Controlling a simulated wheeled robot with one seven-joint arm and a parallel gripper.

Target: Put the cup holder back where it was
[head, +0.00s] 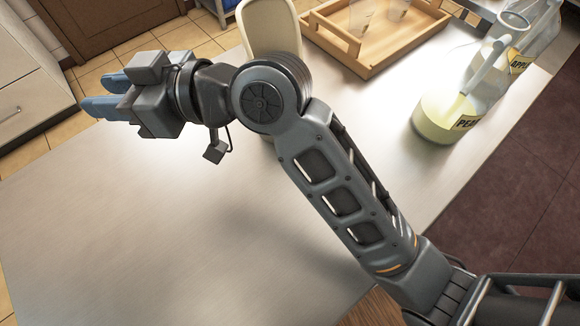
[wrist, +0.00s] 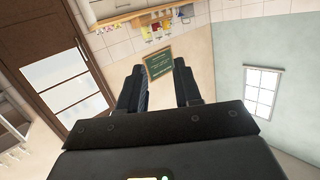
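No object is plainly recognisable as the cup holder. A cream, rounded upright piece (head: 268,28) stands on the metal table behind my arm, its lower part hidden; I cannot tell whether it is the cup holder. A wooden tray (head: 352,52) with clear cups in it is at the back of the table. My gripper (head: 98,92) is stretched out to the left, above the table's far left side and away from both. In the wrist view its fingers (wrist: 160,75) are apart with nothing between them.
Pump bottles stand at the right: a pale yellow one labelled PEA... (head: 440,118) and one labelled APPL... (head: 518,62) behind it. The metal table (head: 150,230) is bare at the left and front. White drawers (head: 22,95) stand beyond it.

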